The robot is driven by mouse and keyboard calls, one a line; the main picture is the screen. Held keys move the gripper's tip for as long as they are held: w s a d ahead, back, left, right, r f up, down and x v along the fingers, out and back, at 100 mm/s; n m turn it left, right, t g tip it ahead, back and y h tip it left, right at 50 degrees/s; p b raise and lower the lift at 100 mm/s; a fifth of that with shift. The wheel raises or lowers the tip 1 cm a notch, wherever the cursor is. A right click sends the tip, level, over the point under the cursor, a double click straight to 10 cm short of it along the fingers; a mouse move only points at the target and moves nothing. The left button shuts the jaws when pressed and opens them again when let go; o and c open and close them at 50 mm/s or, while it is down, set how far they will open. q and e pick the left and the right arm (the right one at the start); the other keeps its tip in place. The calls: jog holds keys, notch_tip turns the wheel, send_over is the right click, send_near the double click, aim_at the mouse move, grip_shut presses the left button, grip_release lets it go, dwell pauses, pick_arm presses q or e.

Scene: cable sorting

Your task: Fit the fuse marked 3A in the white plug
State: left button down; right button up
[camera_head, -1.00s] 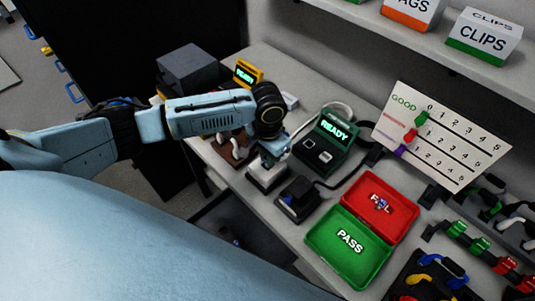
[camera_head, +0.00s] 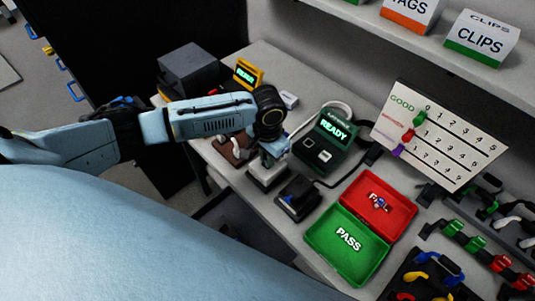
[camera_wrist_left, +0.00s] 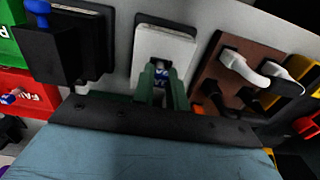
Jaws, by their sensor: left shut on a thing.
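My left gripper (camera_wrist_left: 163,88) reaches down to a white block (camera_wrist_left: 165,45) on a dark base, which looks like the white plug; the block also shows in the head view (camera_head: 267,178). Its green fingers are shut on a small blue-and-white piece (camera_wrist_left: 160,72), probably the fuse, at the block's near end. The piece's marking is not readable, and I cannot tell whether it sits in the block or just above it. In the head view the left gripper (camera_head: 270,153) hides part of the block. My right gripper is in neither view.
A black block (camera_head: 298,198) stands beside the white one. A brown board (camera_wrist_left: 235,65) with a white cable is on the other side. A green tester (camera_head: 328,143) reads READY. The red tray (camera_head: 410,207) and green PASS tray (camera_head: 316,239) lie to the right.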

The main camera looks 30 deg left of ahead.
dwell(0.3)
pick_arm(q)
jog(key=c, duration=0.8)
grip_release()
jog(key=shift+o, duration=0.2)
notch_tip(320, 180, up, 6)
jog(key=p, duration=0.6)
jog(key=shift+f+p, duration=0.1)
jog(key=shift+p, duration=0.25)
jog(key=shift+r+p, duration=0.6)
jog(key=shift+r, duration=0.5)
